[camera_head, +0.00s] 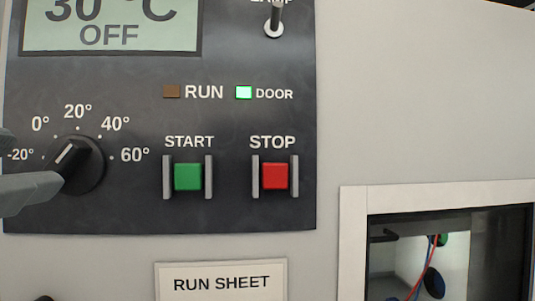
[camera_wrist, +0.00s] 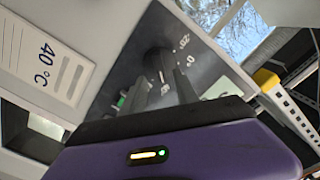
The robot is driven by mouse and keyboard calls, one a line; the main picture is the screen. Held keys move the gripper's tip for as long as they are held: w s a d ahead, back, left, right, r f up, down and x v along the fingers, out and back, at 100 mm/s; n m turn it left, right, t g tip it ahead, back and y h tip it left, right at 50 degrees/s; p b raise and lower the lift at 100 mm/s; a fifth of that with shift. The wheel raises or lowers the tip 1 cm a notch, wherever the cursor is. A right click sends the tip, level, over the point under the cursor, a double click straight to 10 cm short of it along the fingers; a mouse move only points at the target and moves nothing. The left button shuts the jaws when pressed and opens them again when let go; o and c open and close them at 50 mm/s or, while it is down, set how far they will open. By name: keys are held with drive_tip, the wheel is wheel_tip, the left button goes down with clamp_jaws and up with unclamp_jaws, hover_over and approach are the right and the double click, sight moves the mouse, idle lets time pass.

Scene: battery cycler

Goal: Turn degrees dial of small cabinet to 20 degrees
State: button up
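The black degrees dial (camera_head: 88,172) sits on the dark panel in the head view, with marks from -20° to 60° around it. Its white pointer line is at the upper left, on the side of the 0° mark; the exact reading is hard to tell. My gripper (camera_head: 36,162) comes in from the left edge with its two grey fingers apart. The lower fingertip overlaps the dial's lower left edge; I cannot tell whether it touches. In the wrist view the dial (camera_wrist: 158,60) is dark, just beyond the spread fingers of my gripper (camera_wrist: 158,82).
The display (camera_head: 110,25) reads 30 °C OFF. The green START button (camera_head: 188,177) and red STOP button (camera_head: 275,176) stand right of the dial between guards. The DOOR light (camera_head: 244,93) is lit green. A RUN SHEET label (camera_head: 221,283) and a window (camera_head: 440,260) lie below.

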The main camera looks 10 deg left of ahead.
sight(57, 164)
drive_tip(key=shift+p+x, duration=0.5)
drive_tip(key=shift+x, duration=1.8)
clamp_jaws()
